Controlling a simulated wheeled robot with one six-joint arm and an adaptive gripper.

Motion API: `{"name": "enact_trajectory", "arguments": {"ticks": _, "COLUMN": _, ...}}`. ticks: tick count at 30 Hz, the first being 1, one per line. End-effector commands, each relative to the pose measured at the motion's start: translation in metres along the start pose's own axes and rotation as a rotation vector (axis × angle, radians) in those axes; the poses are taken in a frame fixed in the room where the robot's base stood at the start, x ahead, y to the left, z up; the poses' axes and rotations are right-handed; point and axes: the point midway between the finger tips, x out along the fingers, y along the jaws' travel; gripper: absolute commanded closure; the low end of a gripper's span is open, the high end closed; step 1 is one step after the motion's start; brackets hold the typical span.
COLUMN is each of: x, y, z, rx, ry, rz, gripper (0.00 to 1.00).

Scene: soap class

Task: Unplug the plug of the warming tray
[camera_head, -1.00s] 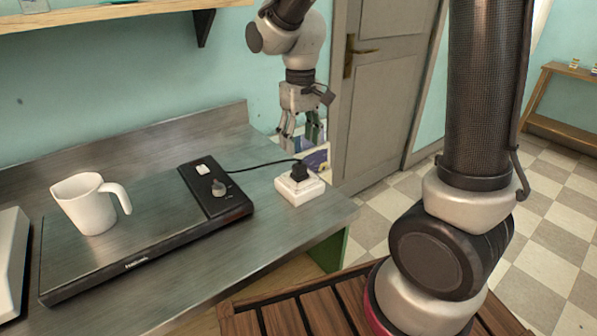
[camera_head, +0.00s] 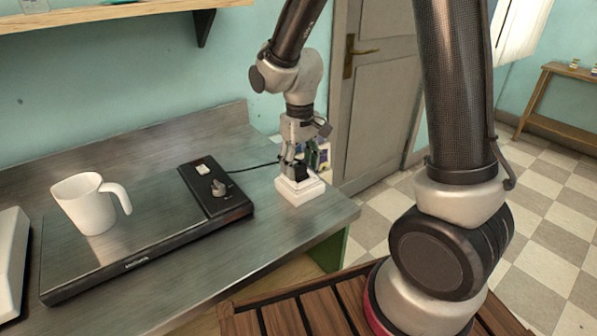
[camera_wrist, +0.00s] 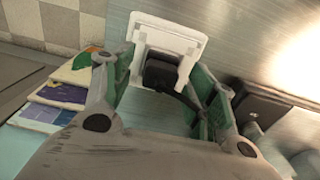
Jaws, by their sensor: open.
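The black plug (camera_head: 301,173) sits in a white socket block (camera_head: 300,190) near the right end of the metal counter. Its cord runs left to the warming tray (camera_head: 130,250), a flat metal plate with a black control panel (camera_head: 213,191). My gripper (camera_head: 302,163) points down over the plug, its fingers on either side of it. In the wrist view my open gripper (camera_wrist: 155,85) has green-padded fingers with the plug (camera_wrist: 161,73) between them, a gap showing on both sides. The white block (camera_wrist: 165,35) lies just beyond. Contact with the plug is not visible.
A white mug (camera_head: 90,204) stands on the warming tray. A white object (camera_head: 10,265) is at the counter's left edge. A wooden shelf (camera_head: 110,14) hangs above. Flat colourful items (camera_wrist: 62,95) lie beside the gripper in the wrist view.

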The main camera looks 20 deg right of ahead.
Motion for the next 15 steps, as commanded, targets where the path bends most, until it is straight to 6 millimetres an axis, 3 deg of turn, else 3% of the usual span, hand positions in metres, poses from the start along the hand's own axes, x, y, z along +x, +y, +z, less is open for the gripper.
{"name": "enact_trajectory", "arguments": {"ticks": 6, "x": 0.015, "y": 0.000, "z": 0.000, "rx": 0.000, "ry": -0.001, "rz": 0.000, "gripper": 0.43}}
{"name": "enact_trajectory", "arguments": {"ticks": 15, "x": 0.017, "y": 0.000, "z": 0.000, "rx": 0.000, "ry": 0.000, "rz": 0.000, "gripper": 0.43}}
